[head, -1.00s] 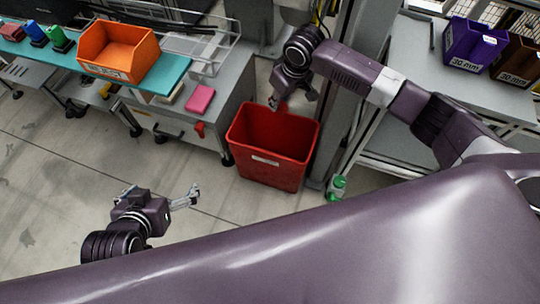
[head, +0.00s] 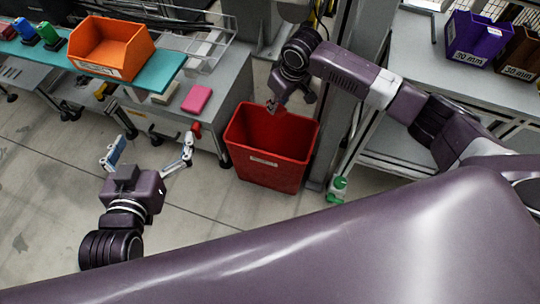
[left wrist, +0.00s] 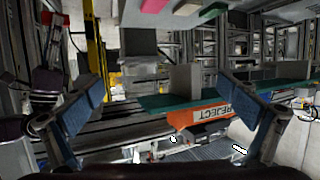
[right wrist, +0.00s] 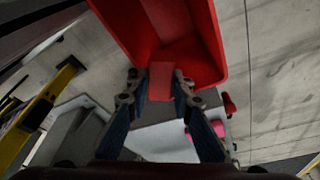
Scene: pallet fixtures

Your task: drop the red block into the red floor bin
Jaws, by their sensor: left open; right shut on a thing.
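The red floor bin (head: 268,170) stands on the floor in the middle of the head view. My right gripper (head: 276,104) is over the bin's opening. In the right wrist view, the right gripper (right wrist: 158,88) is shut on the red block (right wrist: 160,76), with the red bin (right wrist: 208,40) behind it. The block is small and partly hidden in the head view. My left gripper (head: 150,156) is open and empty above the floor, left of the bin. Its spread fingers also show in the left wrist view (left wrist: 160,88).
A teal-topped bench (head: 172,68) at the left bears an orange bin (head: 110,52) and several coloured blocks. A pink item (head: 197,99) lies on a grey cabinet beside the red bin. Purple (head: 476,42) and brown bins sit at the right.

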